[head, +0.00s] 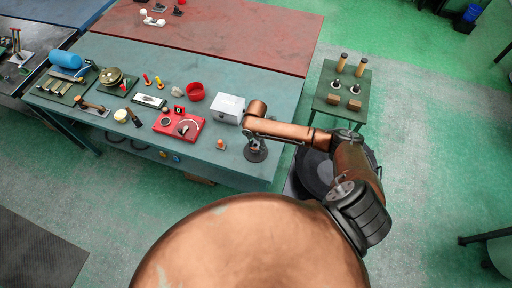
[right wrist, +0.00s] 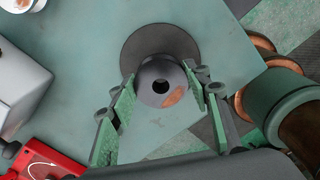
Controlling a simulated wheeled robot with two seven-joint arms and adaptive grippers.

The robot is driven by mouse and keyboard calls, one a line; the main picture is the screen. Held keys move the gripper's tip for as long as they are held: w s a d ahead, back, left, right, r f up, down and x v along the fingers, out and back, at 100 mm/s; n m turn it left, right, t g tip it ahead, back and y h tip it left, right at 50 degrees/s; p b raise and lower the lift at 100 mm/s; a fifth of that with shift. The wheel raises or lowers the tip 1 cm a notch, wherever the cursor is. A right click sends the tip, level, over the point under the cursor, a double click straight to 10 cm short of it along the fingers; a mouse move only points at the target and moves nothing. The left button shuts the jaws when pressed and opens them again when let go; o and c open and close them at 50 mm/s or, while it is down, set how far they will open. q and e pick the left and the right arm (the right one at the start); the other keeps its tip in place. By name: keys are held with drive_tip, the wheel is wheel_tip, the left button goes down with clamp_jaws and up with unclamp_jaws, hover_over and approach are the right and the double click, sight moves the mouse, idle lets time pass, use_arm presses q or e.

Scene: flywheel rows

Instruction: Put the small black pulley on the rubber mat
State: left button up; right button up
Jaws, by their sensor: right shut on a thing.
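The small black pulley (right wrist: 161,83) shows in the right wrist view as a dark grey cylinder with a central hole and a copper-coloured patch. My right gripper (right wrist: 160,80) is shut on it, one finger at each side. Behind it is a flat, dark round disc (right wrist: 140,43), which looks like the rubber mat on the table. I cannot tell whether the pulley touches it. In the head view my right gripper (head: 255,140) is over the dark disc (head: 256,155) near the table's right front edge. My left gripper is not in view.
A white-grey box (head: 228,109) stands just left of my right gripper. A red panel (head: 178,125), a red bowl (head: 195,91) and a small orange-topped block (head: 221,144) are further left. A small side table (head: 325,103) stands to the right. The table's front edge is close.

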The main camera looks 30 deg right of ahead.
drive_tip(key=shift+f, duration=1.55)
drive_tip(key=o, duration=1.6)
drive_tip(key=shift+f, duration=0.15)
drive_tip(key=shift+c, duration=0.2)
wheel_tip(320, 180, up, 12)
drive_tip(key=shift+b, duration=0.4)
